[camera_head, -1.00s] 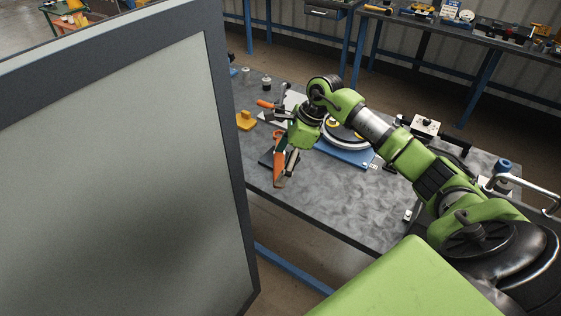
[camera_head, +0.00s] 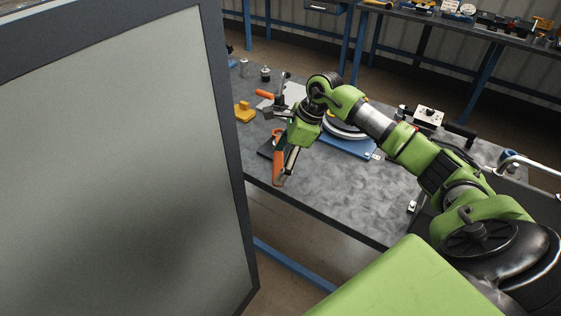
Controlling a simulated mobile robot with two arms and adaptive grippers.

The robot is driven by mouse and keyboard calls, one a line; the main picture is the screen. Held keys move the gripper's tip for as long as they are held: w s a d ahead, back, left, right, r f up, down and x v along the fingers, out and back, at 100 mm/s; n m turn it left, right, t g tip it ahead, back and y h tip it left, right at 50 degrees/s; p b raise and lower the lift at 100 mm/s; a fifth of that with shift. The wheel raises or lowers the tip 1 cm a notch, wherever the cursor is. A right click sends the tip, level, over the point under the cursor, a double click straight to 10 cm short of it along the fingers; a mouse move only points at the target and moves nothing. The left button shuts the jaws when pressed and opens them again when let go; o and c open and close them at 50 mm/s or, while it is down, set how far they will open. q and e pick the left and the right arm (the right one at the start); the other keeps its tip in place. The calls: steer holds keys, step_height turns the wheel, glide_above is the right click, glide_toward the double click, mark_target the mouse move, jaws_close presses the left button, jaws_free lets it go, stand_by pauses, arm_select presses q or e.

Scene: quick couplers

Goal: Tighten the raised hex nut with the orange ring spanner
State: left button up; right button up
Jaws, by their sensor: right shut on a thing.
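My right gripper (camera_head: 285,158) hangs over the near left part of the grey workbench, pointing down. It is shut on the orange ring spanner (camera_head: 278,168), a long orange bar that shows just left of the fingers and points down toward the bench's front edge. An orange ring-like part (camera_head: 277,133) shows at its upper end, partly behind the gripper. The fingertips are small and partly hidden. I cannot make out the raised hex nut; the arm and gripper cover part of the bench. My left gripper is not in view.
A large framed grey panel (camera_head: 115,160) fills the left side and hides the bench's left end. A blue plate with a round disc (camera_head: 347,147) lies behind my right arm. A yellow block (camera_head: 244,113) and an orange-handled clamp (camera_head: 265,95) stand farther back. The bench's front right surface (camera_head: 345,190) is clear.

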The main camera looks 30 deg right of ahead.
steer(key=shift+w, duration=0.1)
stand_by(0.7)
steer(key=shift+f, duration=1.4)
stand_by(1.2)
steer(key=o, duration=0.7)
steer(key=c, duration=0.9)
steer(key=w+a+m+t+h, duration=0.1)
steer(key=w+a+m, duration=0.3)
steer(key=a, duration=0.1)
steer(key=shift+w+m, duration=0.35)
steer(key=shift+m, duration=0.05)
steer(key=shift+d, duration=0.15)
steer(key=shift+s+d, duration=0.15)
steer(key=shift+s, duration=0.15)
